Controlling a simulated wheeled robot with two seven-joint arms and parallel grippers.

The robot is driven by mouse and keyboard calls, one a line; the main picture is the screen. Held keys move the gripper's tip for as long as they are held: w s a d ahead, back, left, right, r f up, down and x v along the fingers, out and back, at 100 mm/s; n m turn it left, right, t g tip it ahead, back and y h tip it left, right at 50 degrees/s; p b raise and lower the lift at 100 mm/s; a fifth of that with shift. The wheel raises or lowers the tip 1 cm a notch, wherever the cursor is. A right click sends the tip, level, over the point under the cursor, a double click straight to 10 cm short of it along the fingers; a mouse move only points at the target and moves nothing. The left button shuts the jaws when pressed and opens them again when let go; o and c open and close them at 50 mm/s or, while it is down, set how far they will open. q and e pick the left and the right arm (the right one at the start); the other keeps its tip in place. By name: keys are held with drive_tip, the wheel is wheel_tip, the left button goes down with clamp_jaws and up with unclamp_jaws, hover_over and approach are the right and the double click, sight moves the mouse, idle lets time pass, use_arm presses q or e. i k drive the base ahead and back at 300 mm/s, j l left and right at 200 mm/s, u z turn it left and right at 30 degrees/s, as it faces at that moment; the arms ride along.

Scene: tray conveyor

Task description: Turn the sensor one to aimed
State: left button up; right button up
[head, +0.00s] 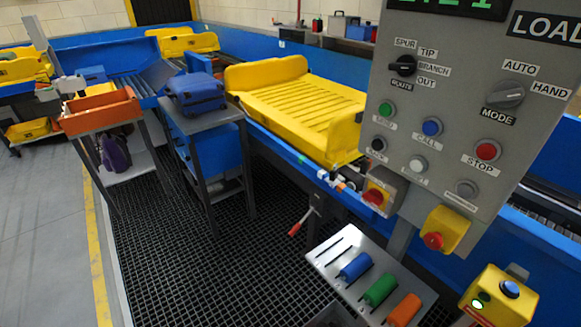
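I cannot make out a part clearly marked as sensor one or a mark reading aimed. Small fittings (343,184) with white, orange and dark parts sit on the conveyor's near edge, just below the yellow tray (300,101); they are too small to tell which is a sensor or how it is turned. A lever with a red handle (298,226) hangs below that edge. The grey control panel (440,145) carries a black route knob (403,66) and a grey mode knob (505,94), neither labelled as a sensor. Neither of my grippers is in view.
A blue suitcase (196,94) lies on a stand left of the tray. A sloped plate (335,262) with blue, green and orange handles stands below the panel. A yellow button box (500,296) is at lower right. Dark grating (190,270) fills the clear floor.

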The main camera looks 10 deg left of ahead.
sight(333, 173)
drive_tip(key=i+j+z, duration=0.2)
drive_tip(key=j+z, duration=0.3)
drive_tip(key=i+j+z, duration=0.1)
drive_tip(key=j+z, duration=0.85)
